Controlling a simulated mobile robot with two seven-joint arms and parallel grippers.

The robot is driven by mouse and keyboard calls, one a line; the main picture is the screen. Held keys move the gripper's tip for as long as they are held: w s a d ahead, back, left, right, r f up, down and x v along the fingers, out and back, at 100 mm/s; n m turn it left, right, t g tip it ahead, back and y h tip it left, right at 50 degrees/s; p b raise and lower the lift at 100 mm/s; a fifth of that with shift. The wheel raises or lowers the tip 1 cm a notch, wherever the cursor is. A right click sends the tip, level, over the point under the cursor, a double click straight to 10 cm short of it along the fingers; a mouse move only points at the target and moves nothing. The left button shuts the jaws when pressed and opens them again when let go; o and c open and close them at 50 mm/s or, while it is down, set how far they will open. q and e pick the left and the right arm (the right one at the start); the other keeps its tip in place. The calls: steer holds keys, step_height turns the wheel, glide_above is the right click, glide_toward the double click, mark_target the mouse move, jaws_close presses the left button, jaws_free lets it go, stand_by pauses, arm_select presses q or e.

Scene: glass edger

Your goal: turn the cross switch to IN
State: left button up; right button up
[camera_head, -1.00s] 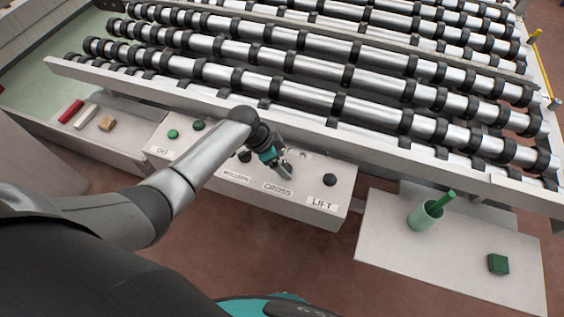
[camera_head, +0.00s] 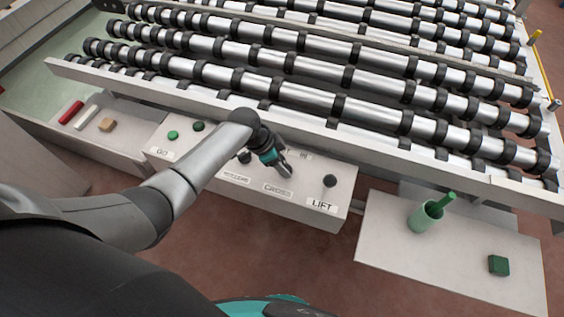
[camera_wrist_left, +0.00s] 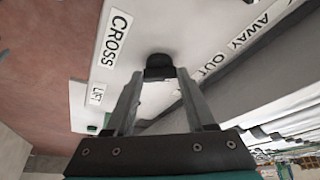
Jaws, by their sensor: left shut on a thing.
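The cross switch is a black knob (camera_wrist_left: 158,62) on the pale control panel (camera_head: 225,165), beside the CROSS label (camera_wrist_left: 115,38). My left gripper (camera_wrist_left: 158,73) is shut on this knob, with one finger on each side of it. In the head view my left gripper (camera_head: 286,171) is over the panel just above the CROSS label (camera_head: 278,189) and hides the knob. Position labels reading AWAY and OUT show in the wrist view; I cannot read which position the knob points to. My right gripper is not in view.
The LIFT knob (camera_head: 330,181) is close to the right, and another black knob (camera_head: 244,157) is to the left. Green buttons (camera_head: 173,134) are farther left. The roller conveyor (camera_head: 330,75) rises behind. A side shelf (camera_head: 385,245) holds a green cup (camera_head: 425,216) and a green block (camera_head: 498,265).

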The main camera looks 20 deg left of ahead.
arm_select(q)
jaws_close()
steer(key=shift+w+a+f+m+g+b, duration=0.15)
steer(key=shift+m+g+b, duration=0.25)
steer(key=shift+m+b, duration=0.6)
steer(key=m+g+b, duration=0.1)
steer(key=m+b, duration=0.2)
steer(key=m+g+b, duration=0.1)
steer(key=m+b, duration=0.2)
steer(key=m+g+b, duration=0.1)
steer(key=m+b, duration=0.1)
steer(key=b, duration=0.1)
steer(key=shift+w+m, duration=0.4)
steer(key=shift+w+m+g+b, duration=0.1)
steer(key=shift+m+g+b, duration=0.6)
steer(key=shift+m+b, duration=0.8)
